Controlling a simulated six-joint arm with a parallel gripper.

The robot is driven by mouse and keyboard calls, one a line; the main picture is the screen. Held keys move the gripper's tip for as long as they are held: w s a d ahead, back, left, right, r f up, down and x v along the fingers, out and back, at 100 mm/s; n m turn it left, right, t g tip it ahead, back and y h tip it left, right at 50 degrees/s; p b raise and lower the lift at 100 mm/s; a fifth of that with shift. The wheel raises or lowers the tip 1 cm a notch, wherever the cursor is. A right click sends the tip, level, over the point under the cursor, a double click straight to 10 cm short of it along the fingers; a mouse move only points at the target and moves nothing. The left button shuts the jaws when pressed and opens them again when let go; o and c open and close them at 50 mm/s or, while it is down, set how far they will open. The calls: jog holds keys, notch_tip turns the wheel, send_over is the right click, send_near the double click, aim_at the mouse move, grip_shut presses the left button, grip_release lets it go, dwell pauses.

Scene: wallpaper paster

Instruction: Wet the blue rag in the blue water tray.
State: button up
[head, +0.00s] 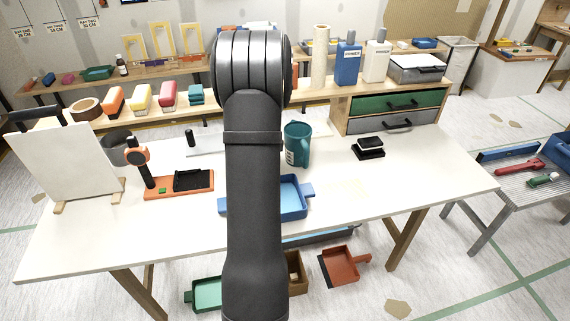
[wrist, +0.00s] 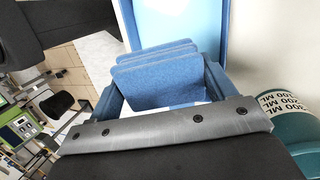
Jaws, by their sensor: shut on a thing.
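The blue rag (wrist: 155,82) shows in the wrist view as folded, textured blue layers between my gripper's fingers. My gripper (wrist: 160,95) is shut on it. The light blue water tray (head: 299,212) stands on the white table in the head view, partly hidden behind my arm. The tray also fills the top middle of the wrist view (wrist: 190,18), beyond the rag. I cannot tell whether the rag touches the tray or any water. In the head view my arm hides the gripper and the rag.
A teal measuring jug (head: 298,145) stands just behind the tray. An orange-based tool (head: 180,185) lies to the left, with a white board (head: 65,160) farther left. A black block (head: 368,147) and a drawer unit (head: 395,110) stand at the right. The table's right front is clear.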

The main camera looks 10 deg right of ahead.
jog(key=shift+f, duration=4.55)
jog(key=shift+f, duration=0.15)
jog(key=shift+f, duration=1.05)
jog(key=shift+r, duration=0.1)
jog(key=shift+r, duration=3.7)
jog(key=shift+r, duration=2)
